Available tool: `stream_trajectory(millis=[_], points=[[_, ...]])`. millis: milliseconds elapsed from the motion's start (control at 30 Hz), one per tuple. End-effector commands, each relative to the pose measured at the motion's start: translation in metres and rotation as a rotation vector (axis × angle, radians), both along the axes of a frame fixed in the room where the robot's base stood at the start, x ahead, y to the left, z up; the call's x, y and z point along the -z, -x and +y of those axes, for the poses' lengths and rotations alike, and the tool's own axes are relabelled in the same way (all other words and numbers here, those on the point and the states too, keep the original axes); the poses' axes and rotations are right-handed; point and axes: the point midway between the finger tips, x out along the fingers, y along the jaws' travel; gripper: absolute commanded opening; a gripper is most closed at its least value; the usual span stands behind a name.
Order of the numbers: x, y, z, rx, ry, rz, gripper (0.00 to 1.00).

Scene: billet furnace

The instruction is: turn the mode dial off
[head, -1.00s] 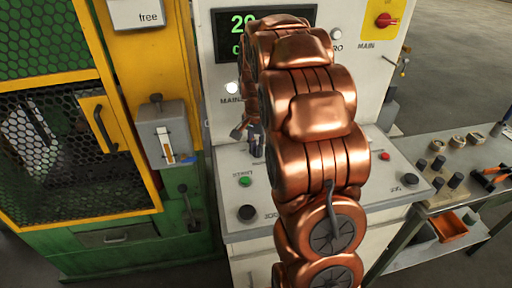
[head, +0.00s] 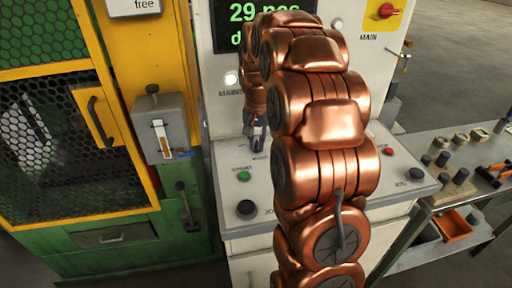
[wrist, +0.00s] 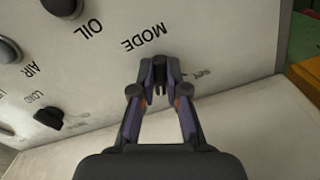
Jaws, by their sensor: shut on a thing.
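My gripper (wrist: 160,82) is shut at the sloped panel face, just by the MODE lettering (wrist: 145,38) in the wrist view. Its fingertips close on the mode dial, which is almost wholly hidden between them, so its pointer position cannot be read. In the head view my gripper (head: 257,138) is a small dark shape at the left of my copper arm, against the console, and the dial is not visible there.
Other dark knobs stand near the OIL lettering (wrist: 88,27) and the LOAD lettering (wrist: 20,98). The console (head: 235,170) has a green button (head: 244,175). A red main switch (head: 388,11) is upper right. A yellow-green cage (head: 55,130) stands left, a cart (head: 470,185) right.

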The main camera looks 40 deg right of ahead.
Motion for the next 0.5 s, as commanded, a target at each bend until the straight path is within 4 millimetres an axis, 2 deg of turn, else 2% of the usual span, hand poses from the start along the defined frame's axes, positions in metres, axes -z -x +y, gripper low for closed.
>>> stream_trajectory(millis=[200, 500], points=[[0.0030, 0.0001, -0.0008, -0.173, 0.001, -0.002, 0.00], [0.0007, 0.0011, -0.0019, -0.342, 0.002, -0.002, 0.00]])
